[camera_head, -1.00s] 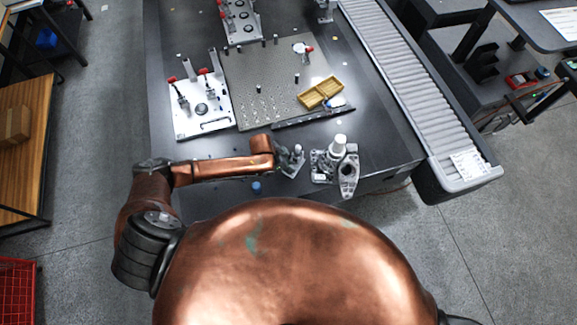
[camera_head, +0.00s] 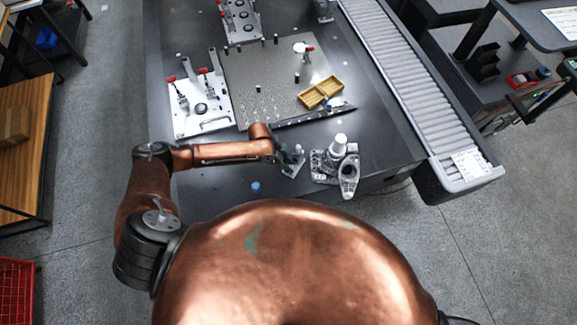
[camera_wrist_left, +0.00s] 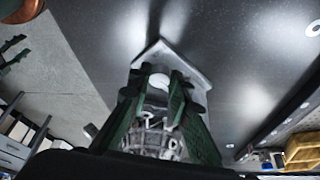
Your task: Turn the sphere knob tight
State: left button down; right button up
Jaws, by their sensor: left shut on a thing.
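The sphere knob (camera_wrist_left: 158,82) shows as a small pale ball between my fingers in the left wrist view. It sits on a small fixture with a pale grey base plate (camera_wrist_left: 192,72) on the dark table. In the head view the knob (camera_head: 298,148) is a small light spot beside my gripper. My left gripper (camera_head: 288,158) has its dark green fingers on either side of the knob; it also shows in the left wrist view (camera_wrist_left: 160,100), shut on the knob. The fingers hide part of the fixture. My right gripper is not in view.
A grey casting with a white cylinder (camera_head: 338,147) stands just right of the fixture. A blue cap (camera_head: 255,187) lies near the front edge. Behind are a perforated plate (camera_head: 255,75), a yellow tray (camera_head: 320,92) and a clamp plate (camera_head: 200,112). A roller conveyor (camera_head: 400,70) runs at right.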

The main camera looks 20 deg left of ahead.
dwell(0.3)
pick_arm(q)
jog(key=c, duration=1.8)
grip_release()
jog(key=shift+o, duration=0.2)
